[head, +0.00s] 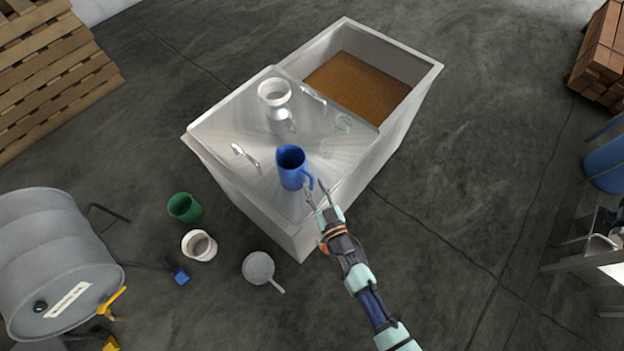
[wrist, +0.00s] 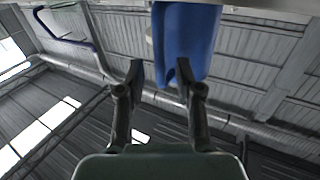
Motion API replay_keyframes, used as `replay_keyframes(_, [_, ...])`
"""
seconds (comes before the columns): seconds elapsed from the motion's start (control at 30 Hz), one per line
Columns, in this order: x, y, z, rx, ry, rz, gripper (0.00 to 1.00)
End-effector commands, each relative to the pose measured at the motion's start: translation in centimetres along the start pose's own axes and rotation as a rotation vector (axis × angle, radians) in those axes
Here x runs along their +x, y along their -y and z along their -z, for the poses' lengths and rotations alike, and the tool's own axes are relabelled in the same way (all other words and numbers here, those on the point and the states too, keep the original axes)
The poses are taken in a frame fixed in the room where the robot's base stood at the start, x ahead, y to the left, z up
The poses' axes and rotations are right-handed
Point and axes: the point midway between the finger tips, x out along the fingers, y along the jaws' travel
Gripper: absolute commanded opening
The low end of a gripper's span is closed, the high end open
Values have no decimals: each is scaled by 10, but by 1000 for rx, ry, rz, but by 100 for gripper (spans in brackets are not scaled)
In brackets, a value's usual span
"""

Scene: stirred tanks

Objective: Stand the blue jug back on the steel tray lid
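The blue jug (head: 291,168) stands upright on the steel tray lid (head: 222,118), near the lid's front edge, with its handle toward my gripper. My gripper (head: 315,187) is open, with its two fingers apart close beside the handle. In the wrist view my gripper (wrist: 164,78) has a clear gap between its fingers, and the blue jug (wrist: 184,38) is just beyond them, partly cut off by the top edge. The handle appears near the right finger there; I cannot tell whether they touch.
The tank's open part holds brown contents (head: 357,88). A green cup (head: 184,208), a white pot (head: 199,246) and a grey pan (head: 258,268) are on the floor.

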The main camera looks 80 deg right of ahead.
Motion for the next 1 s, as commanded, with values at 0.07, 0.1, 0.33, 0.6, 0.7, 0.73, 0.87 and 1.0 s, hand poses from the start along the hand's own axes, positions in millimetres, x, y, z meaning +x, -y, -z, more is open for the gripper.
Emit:
replay_keyframes(0.07, [-23,0,1,0,5,1,35])
replay_keyframes(0.1, [-33,0,2,0,4,1,35])
replay_keyframes(0.33, [-81,0,1,0,2,1,35])
replay_keyframes(0.6, [-94,0,1,0,-1,0,35])
replay_keyframes(0.7, [-94,0,0,0,-1,0,35])
replay_keyframes(0.73, [-94,0,0,0,-1,0,35])
replay_keyframes(0.87, [-94,0,0,0,-1,0,35])
replay_keyframes(1.0, [-89,5,4,1,1,16,35])
